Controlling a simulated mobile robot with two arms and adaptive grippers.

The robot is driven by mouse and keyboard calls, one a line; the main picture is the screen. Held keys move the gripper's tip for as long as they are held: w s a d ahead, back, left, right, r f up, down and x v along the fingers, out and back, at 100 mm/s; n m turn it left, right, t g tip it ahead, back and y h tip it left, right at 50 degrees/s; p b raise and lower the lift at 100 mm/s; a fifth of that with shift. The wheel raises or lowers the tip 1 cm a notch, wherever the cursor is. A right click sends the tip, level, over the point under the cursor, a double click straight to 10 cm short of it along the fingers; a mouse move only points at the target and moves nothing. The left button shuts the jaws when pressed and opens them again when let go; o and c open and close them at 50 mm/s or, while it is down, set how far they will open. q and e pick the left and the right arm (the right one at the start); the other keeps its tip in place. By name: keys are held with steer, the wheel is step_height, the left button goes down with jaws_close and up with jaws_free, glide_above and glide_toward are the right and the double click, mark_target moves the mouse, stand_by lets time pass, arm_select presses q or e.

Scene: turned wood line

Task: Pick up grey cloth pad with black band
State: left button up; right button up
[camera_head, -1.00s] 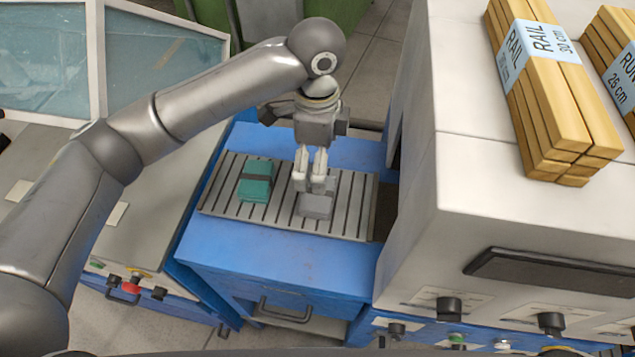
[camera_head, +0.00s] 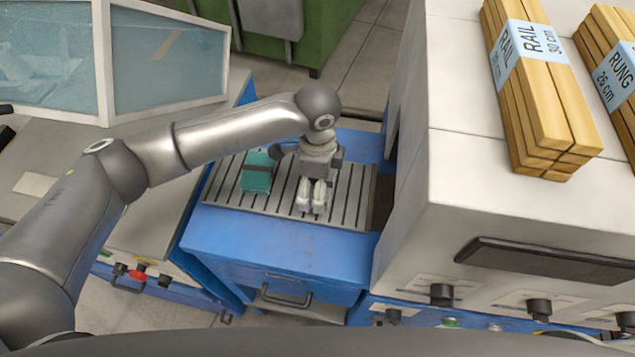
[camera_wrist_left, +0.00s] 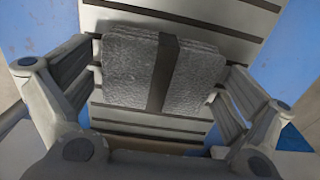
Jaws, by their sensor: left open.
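The grey cloth pad (camera_wrist_left: 127,68) with its black band (camera_wrist_left: 163,75) lies on a slatted grey surface, in the left wrist view. In the head view it is hidden behind my left gripper (camera_head: 311,205). The gripper is open and low over the slats. In the left wrist view its two fingers stand on either side of the pad, one near each end, with the pad between them. I cannot tell whether they touch it. My right gripper is not in view.
A teal pad (camera_head: 256,180) with a dark band lies left of my gripper on the slatted surface (camera_head: 352,197), on a blue bench (camera_head: 270,240). A tall pale machine (camera_head: 440,190) rises close on the right, carrying bundled wooden rails (camera_head: 543,120).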

arm_select(q)
steer(key=c, duration=1)
steer(key=shift+d+r, duration=0.1)
steer(key=shift+r, duration=0.35)
step_height(320, 180, up, 2)
steer(key=shift+r+b, duration=0.15)
steer(key=shift+b, duration=0.6)
steer(key=s+a+r, duration=0.1)
steer(key=r, duration=0.1)
steer(key=s+a+r, duration=0.1)
steer(key=r, duration=0.1)
steer(key=s+a+r, duration=0.1)
steer(key=s+r, duration=0.1)
steer(key=shift+a+r+b, duration=0.1)
steer(key=shift+a+b, duration=0.2)
steer(key=shift+b, duration=0.1)
steer(key=s+a+r, duration=0.1)
steer(key=s, duration=0.1)
steer(key=s+a+r, duration=0.1)
steer(key=s+a, duration=0.1)
steer(key=s+a+r+b, duration=0.1)
steer(key=s+a, duration=0.1)
steer(key=s, duration=0.1)
steer(key=shift+a+r, duration=0.15)
steer(key=shift+r, duration=0.2)
